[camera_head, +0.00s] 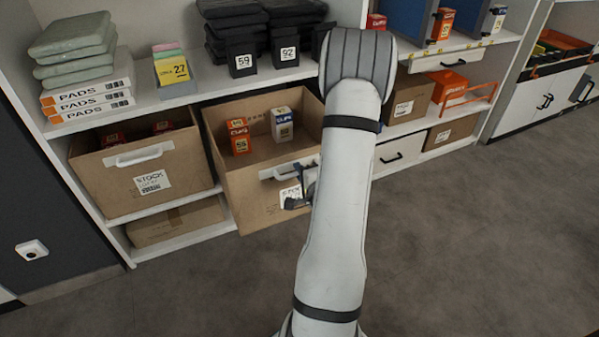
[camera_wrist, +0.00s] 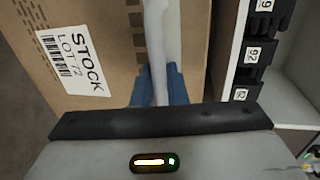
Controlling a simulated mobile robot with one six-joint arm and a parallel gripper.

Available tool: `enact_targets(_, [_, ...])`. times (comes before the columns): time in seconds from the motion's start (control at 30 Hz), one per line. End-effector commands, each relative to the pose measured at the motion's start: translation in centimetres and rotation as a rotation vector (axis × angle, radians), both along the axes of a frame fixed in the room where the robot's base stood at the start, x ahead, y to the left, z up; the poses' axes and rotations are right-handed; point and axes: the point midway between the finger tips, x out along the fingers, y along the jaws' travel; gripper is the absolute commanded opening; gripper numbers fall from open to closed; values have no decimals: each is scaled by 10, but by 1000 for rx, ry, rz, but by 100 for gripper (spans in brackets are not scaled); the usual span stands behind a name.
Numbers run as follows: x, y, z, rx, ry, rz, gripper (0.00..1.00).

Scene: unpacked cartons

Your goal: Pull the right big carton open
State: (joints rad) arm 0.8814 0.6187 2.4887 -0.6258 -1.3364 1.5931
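The right big carton (camera_head: 245,191) is brown cardboard with an open top, on the middle shelf. It sticks out past the shelf front, farther than the left carton beside it. Red and blue-and-white small boxes stand inside. Its white handle (camera_head: 276,173) is on the front face, partly hidden by my arm. My gripper (camera_head: 300,190) is at the handle's right part, mostly hidden behind my arm. In the wrist view the handle (camera_wrist: 156,45) runs between my two blue fingers (camera_wrist: 159,88), which are closed on it. The STOCK label (camera_wrist: 74,60) shows beside it.
The left big carton (camera_head: 118,180) stands on the same shelf, with a flat carton (camera_head: 178,222) below. Grey pads (camera_head: 72,45) and black bins (camera_head: 240,60) are on the shelf above. A white drawer (camera_head: 402,153) is to the right. The grey floor (camera_head: 470,240) in front is clear.

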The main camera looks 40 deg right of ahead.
Motion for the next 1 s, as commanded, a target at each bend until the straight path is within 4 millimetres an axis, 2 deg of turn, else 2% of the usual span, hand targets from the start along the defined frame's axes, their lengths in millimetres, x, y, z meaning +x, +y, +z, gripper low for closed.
enact_targets(0.33, [-2,1,0,2,2,2,17])
enact_targets(0.47, [-14,4,4,3,1,-2,17])
enact_targets(0.53, [-26,7,7,5,3,-2,17])
enact_targets(1.0, [-50,14,16,6,4,0,17])
